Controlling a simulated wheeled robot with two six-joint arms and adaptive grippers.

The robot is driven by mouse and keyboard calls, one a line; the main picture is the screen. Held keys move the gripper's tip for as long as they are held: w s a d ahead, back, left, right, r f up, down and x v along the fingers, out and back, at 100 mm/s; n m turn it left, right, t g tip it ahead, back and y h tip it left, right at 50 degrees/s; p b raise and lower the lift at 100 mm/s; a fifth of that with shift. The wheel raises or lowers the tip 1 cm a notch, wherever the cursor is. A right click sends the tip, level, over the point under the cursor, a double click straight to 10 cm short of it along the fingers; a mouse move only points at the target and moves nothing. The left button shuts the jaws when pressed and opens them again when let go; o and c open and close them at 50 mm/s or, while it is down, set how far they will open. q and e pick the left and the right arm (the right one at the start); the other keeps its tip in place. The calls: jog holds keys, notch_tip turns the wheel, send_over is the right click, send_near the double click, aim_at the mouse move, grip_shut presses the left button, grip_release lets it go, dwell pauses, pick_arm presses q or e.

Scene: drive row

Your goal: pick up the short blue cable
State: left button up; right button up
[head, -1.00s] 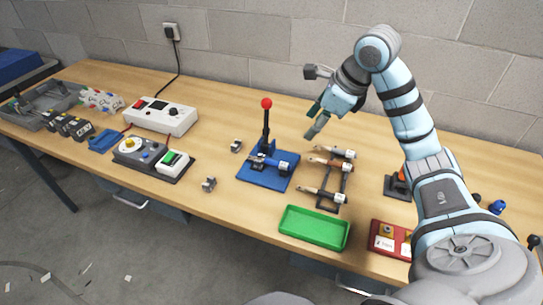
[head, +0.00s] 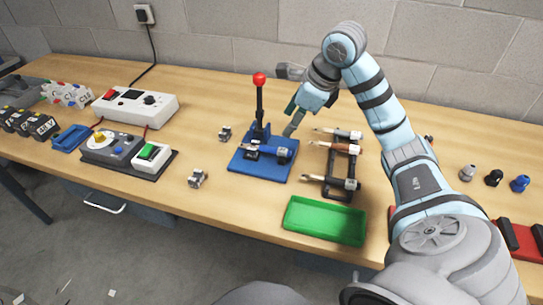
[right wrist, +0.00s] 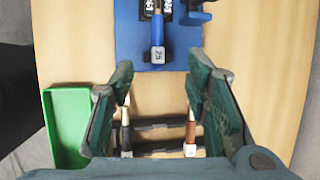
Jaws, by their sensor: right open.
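A short blue cable (head: 271,150) lies in the press on a blue base plate (head: 247,168), which has an upright lever with a red knob (head: 259,79). In the right wrist view the cable (right wrist: 157,30) points toward me, with a small label on its near end. The left gripper is not in view.
A dark rack (head: 333,165) holding several cables stands right of the press. A green tray (head: 325,221) lies in front. Small metal clamps (head: 198,178), a control box (head: 140,106) and a switch unit (head: 127,150) stand to the left. Several knobs (head: 493,177) are at the right.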

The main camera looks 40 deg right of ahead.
aim_at(273, 149)
jog(key=x, duration=0.6)
jog(key=b+x, duration=0.1)
jog(key=x, duration=0.5)
jog(key=shift+a+f, duration=0.25)
jog(key=shift+f, duration=0.15)
jog(key=shift+r, duration=0.1)
grip_shut()
